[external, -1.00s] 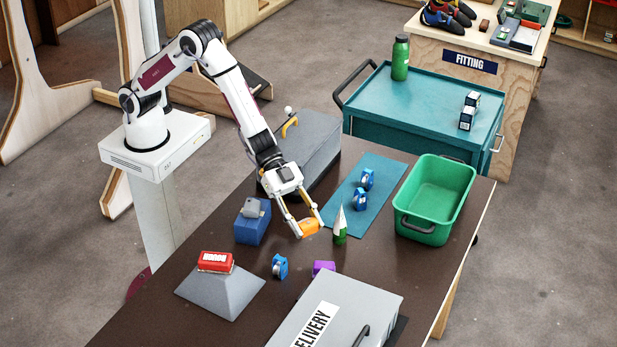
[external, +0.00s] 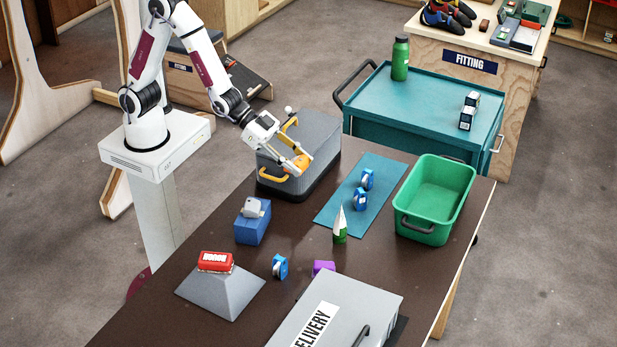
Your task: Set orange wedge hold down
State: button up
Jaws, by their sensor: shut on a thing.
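The orange wedge hold (external: 302,161) is between the fingertips of my gripper (external: 297,164). My gripper is shut on it, at the right part of the grey box (external: 320,127) with yellow handles. In this view the hold overlaps the box's upper front edge. I cannot tell whether it touches the box or hangs in front of or above it.
A teal mat (external: 340,218) with blue items lies right of the box, and a green bin (external: 447,178) beyond it.

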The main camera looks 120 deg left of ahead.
aim_at(298, 158)
jog(key=shift+s+a+r, duration=0.15)
jog(key=shift+a+r, duration=0.05)
jog(key=shift+r, duration=0.3)
jog(key=shift+s+a+r, duration=0.15)
jog(key=shift+r, duration=0.35)
jog(key=shift+a+r, duration=0.2)
jog(key=shift+r, duration=0.45)
jog(key=shift+d+f, duration=0.3)
jog(key=shift+m+h, duration=0.3)
jog(key=d+f, duration=0.1)
jog(key=w+d+f, duration=0.1)
jog(key=f, duration=0.1)
jog(key=d+f, duration=0.1)
jog(key=shift+w+f, duration=0.15)
jog(key=shift+w, duration=0.2)
jog(key=w+d+f+m+g+h, duration=0.1)
jog(key=w+d+m+h, duration=0.2)
jog(key=w+d, duration=0.35)
jog(key=w+d+f+m+g+h, duration=0.1)
jog(key=w+d+m+h, duration=0.15)
jog(key=d, duration=0.65)
jog(key=w+d+f+m+g+h, duration=0.1)
jog(key=w+d+m+h, duration=0.1)
jog(key=w+d, duration=0.4)
jog(key=s+d+f+m+g+h, duration=0.1)
jog(key=d+m+g, duration=0.4)
jog(key=d, duration=0.7)
jog(key=shift+s+m+h, duration=0.35)
jog(key=shift+s+h, duration=0.25)
jog(key=shift+h, duration=0.45)
